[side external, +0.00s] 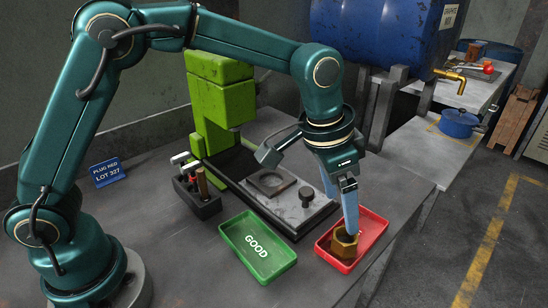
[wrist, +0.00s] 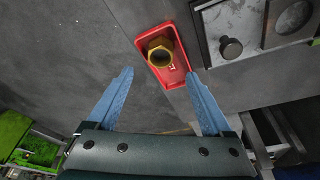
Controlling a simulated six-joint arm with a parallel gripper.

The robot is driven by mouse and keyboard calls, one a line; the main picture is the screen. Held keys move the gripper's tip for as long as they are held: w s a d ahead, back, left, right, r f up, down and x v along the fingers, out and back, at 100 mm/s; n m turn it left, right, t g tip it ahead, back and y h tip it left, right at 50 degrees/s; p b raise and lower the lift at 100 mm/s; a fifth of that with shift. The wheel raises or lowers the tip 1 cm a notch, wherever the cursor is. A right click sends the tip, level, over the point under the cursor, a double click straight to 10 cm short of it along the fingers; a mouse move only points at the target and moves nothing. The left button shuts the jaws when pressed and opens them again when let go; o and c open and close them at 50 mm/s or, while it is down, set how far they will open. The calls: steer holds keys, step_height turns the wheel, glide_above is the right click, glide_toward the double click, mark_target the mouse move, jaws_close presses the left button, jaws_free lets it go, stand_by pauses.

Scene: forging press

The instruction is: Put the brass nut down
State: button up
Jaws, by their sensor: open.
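The brass nut (side external: 343,246) is in the red tray (side external: 375,232), with its hexagonal shape and open bore showing. In the wrist view the nut (wrist: 154,57) lies inside the red tray (wrist: 172,80), just ahead of the gap between my fingertips. My gripper (side external: 350,228) points down at the red tray, with its blue fingers close above or beside the nut. In the wrist view my gripper (wrist: 160,76) has its fingers wide apart with nothing between them. Whether a finger touches the nut cannot be told.
A green tray (side external: 235,234) marked GOOD is left of the red tray. The green press (side external: 222,105) and its bed with a dark knob (side external: 306,196) stand behind. A dark tool holder (side external: 198,205) is at the left. The front bench edge is near the red tray.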

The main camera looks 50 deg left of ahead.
steer(key=s+a+r+n+t, duration=0.1)
steer(key=s+a+r+n, duration=0.2)
steer(key=s+a+r, duration=0.55)
steer(key=s+a+f+n+t+y, duration=0.1)
steer(key=s+a+f+n, duration=0.1)
steer(key=s+a, duration=0.3)
steer(key=s+f, duration=0.1)
steer(key=s, duration=0.3)
steer(key=shift+s+a+f+n+t+y, duration=0.2)
steer(key=shift+a+f+n+t+y, duration=0.1)
steer(key=shift+a+n+t, duration=0.1)
steer(key=shift+c, duration=0.3)
